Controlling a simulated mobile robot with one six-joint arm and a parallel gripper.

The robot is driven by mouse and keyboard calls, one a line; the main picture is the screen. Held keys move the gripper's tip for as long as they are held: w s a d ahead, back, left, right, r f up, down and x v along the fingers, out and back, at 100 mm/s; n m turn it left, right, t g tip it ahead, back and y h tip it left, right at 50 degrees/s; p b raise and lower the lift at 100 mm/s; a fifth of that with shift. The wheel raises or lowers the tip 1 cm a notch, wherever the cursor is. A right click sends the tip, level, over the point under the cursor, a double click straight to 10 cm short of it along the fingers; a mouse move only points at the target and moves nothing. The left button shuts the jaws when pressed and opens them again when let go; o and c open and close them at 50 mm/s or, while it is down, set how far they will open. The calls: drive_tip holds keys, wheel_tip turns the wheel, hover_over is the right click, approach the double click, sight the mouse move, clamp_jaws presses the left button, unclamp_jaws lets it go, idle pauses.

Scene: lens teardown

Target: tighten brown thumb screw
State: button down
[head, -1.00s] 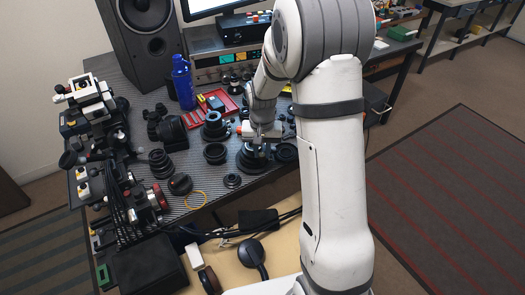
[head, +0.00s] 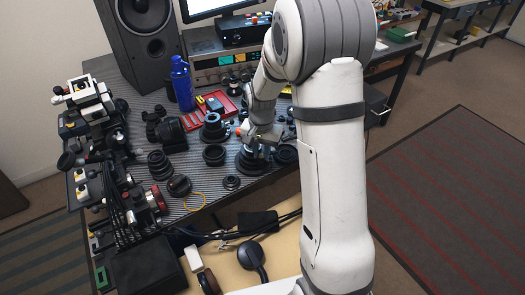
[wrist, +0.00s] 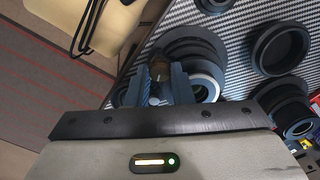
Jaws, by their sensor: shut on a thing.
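The brown thumb screw (wrist: 160,68) shows in the wrist view as a small brown knob between my two fingers. It is on the side of a dark, stepped lens part (wrist: 207,48) with a pale ring inside. My gripper (wrist: 160,84) is shut on the screw, and the fingers hide part of it. In the head view my gripper (head: 254,146) points down at the dark lens part (head: 249,163) near the front edge of the bench. The screw itself is too small to make out there.
Several black lens rings stand close by, including one (head: 214,154) to the left and one (head: 286,153) to the right. A red tray (head: 222,104) and blue bottle (head: 182,84) stand farther back. A yellow ring (head: 194,201) lies front left.

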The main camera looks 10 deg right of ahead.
sight(262, 156)
drive_tip(key=c, duration=1.3)
unclamp_jaws()
drive_tip(key=shift+r, duration=0.1)
drive_tip(key=shift+o, duration=0.2)
drive_tip(key=shift+w, duration=0.1)
wheel_tip(262, 156, up, 8)
drive_tip(key=p, duration=0.5)
